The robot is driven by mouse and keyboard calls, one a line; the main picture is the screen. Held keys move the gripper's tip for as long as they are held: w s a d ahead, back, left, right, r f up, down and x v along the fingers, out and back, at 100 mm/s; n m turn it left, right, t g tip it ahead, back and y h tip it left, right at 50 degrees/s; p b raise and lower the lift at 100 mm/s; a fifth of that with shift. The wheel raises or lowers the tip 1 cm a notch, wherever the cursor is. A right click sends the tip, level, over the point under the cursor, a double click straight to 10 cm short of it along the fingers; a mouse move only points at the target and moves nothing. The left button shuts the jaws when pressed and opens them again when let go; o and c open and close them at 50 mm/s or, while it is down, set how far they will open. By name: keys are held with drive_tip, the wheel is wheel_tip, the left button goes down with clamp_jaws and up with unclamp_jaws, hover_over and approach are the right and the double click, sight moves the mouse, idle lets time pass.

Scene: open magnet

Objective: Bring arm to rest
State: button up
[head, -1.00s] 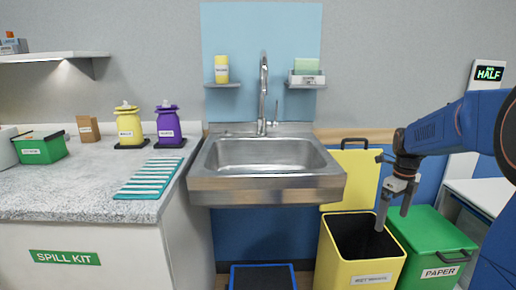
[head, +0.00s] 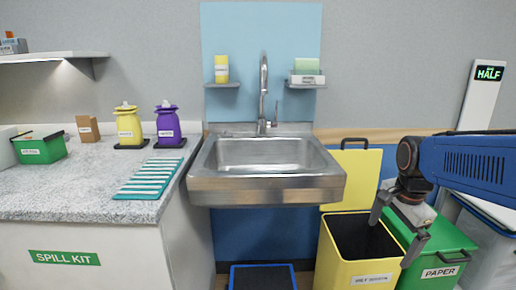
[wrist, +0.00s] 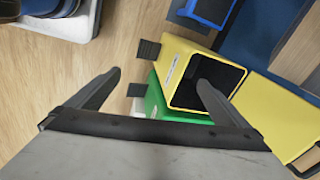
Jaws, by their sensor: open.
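My blue arm comes in from the right in the head view. My gripper (head: 394,230) points down, open, over the right side of the open yellow bin (head: 362,262) and the front of the green paper bin (head: 440,256). In the wrist view my gripper (wrist: 160,90) has its fingers spread wide, with nothing between them but floor and bins behind. The yellow bin (wrist: 178,72) shows its dark opening there, partly covered by the right finger. The green bin (wrist: 158,100) is partly hidden by my gripper.
A steel sink (head: 265,185) stands left of the bins. The counter (head: 70,195) holds a yellow bottle (head: 129,125), a purple bottle (head: 168,125), a green box (head: 40,148) and a striped cloth (head: 150,178). A blue-edged step (head: 262,278) is on the floor. A display sign (head: 488,75) stands at right.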

drive_tip(key=s+a+f+n+t, duration=0.1)
drive_tip(key=s+a+f+n, duration=0.1)
drive_tip(key=s+n, duration=0.5)
drive_tip(key=s+a+f+n+t, duration=0.1)
drive_tip(key=s+a+n, duration=0.2)
drive_tip(key=s+n, duration=0.5)
drive_tip(key=shift+a+f+n, duration=0.2)
drive_tip(key=shift+f+n, duration=0.1)
drive_tip(key=shift+f, duration=0.05)
drive_tip(key=shift+s, duration=0.1)
idle(0.9)
